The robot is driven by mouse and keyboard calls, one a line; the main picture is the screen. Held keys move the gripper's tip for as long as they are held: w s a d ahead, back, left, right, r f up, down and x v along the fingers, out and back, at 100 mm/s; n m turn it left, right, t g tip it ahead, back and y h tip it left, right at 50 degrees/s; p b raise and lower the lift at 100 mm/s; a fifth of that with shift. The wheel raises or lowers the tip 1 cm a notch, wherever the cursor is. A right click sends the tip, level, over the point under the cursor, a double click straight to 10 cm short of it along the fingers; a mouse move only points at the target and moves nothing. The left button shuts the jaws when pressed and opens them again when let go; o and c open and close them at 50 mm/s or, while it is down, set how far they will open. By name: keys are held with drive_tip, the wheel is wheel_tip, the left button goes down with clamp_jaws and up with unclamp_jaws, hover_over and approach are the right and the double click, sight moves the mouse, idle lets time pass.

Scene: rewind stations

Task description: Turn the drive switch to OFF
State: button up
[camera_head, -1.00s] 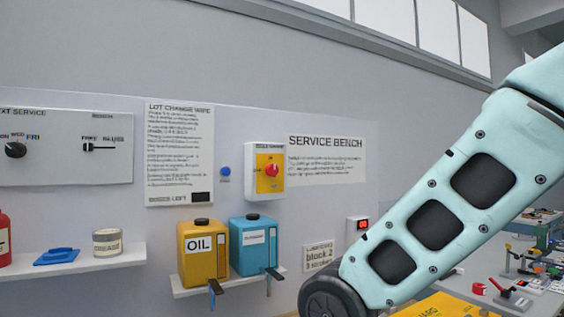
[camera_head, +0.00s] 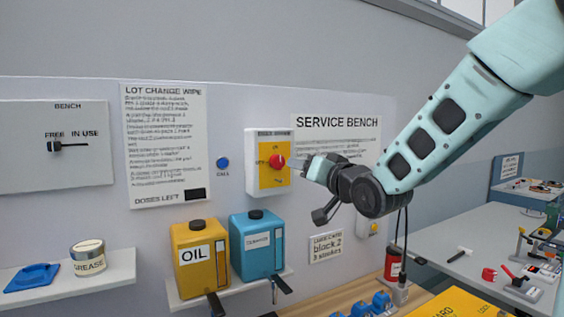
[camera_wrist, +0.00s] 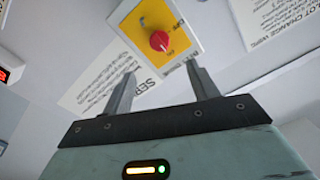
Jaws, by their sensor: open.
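The drive switch is a round red knob (camera_head: 276,161) on a yellow plate (camera_head: 266,181) in a white wall box (camera_head: 252,150). In the wrist view the red knob (camera_wrist: 159,40) lies ahead of my fingertips, near the top centre, with small lettering on the yellow plate around it. I cannot tell clearly which mark the knob points to. My gripper (camera_head: 296,163) is just right of the knob in the head view. In the wrist view its two fingers (camera_wrist: 160,69) are spread apart with nothing between them. Whether they touch the knob is unclear.
A blue call button (camera_head: 223,163) and a lot-change sign (camera_head: 163,150) are left of the box. A yellow oil can (camera_head: 200,275) and a blue can (camera_head: 250,262) stand on a shelf below. The service bench sign (camera_head: 335,122) is partly behind my arm.

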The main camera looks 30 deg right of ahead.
sight(281, 162)
drive_tip(key=w+p, duration=0.2)
drive_tip(key=w, duration=1)
drive_tip(key=shift+w+p, duration=0.2)
drive_tip(key=shift+p, duration=0.2)
drive_tip(key=c, duration=1)
